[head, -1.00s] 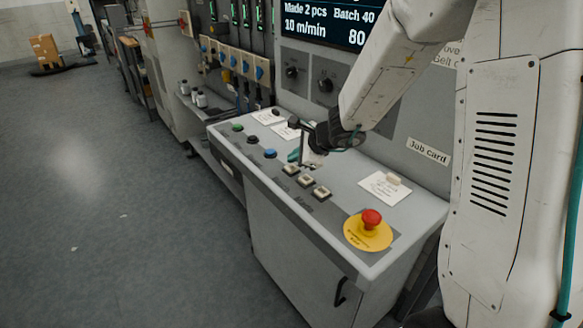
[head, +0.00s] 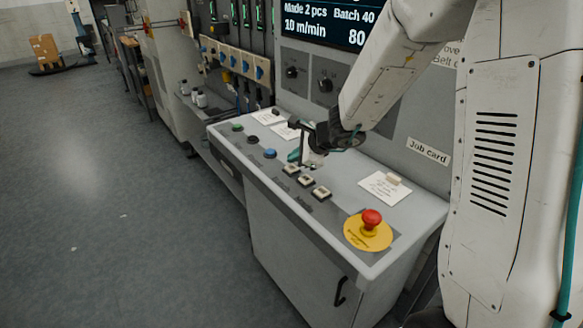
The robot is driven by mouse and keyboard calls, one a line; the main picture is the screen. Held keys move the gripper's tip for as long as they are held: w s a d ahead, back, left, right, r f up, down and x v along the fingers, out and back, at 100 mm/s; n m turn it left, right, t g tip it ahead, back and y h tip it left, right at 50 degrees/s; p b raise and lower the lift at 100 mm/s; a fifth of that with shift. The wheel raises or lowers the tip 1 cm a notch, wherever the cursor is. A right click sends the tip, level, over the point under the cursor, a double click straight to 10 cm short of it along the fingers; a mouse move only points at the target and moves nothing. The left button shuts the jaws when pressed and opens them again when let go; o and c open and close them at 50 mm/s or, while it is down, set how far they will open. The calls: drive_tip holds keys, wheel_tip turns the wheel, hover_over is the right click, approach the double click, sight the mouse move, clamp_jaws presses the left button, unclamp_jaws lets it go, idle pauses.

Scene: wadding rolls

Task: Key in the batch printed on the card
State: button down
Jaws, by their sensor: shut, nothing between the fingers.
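In the head view my gripper (head: 300,160) is shut and empty, pointing down at the console top just behind the row of pale square keys (head: 306,181). Its tips are close to the leftmost key; I cannot tell whether they touch it. A white card (head: 383,190) lies on the console at the right, under a small beige block; its print is too small to read. A display (head: 330,22) above reads "Made 2 pcs", "Batch 40", "10 m/min" and "80"; my arm covers its right side.
A red emergency stop (head: 371,218) on a yellow disc stands at the console's front right. Green, black and blue round buttons (head: 269,153) line the left part. More cards (head: 286,130) lie behind. A "Job card" label (head: 428,151) is on the panel.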

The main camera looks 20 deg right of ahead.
sight(295, 169)
idle(0.4)
drive_tip(key=shift+f, duration=0.45)
drive_tip(key=shift+f, duration=0.45)
idle(0.4)
drive_tip(key=shift+r, duration=0.9)
drive_tip(key=shift+r, duration=2.5)
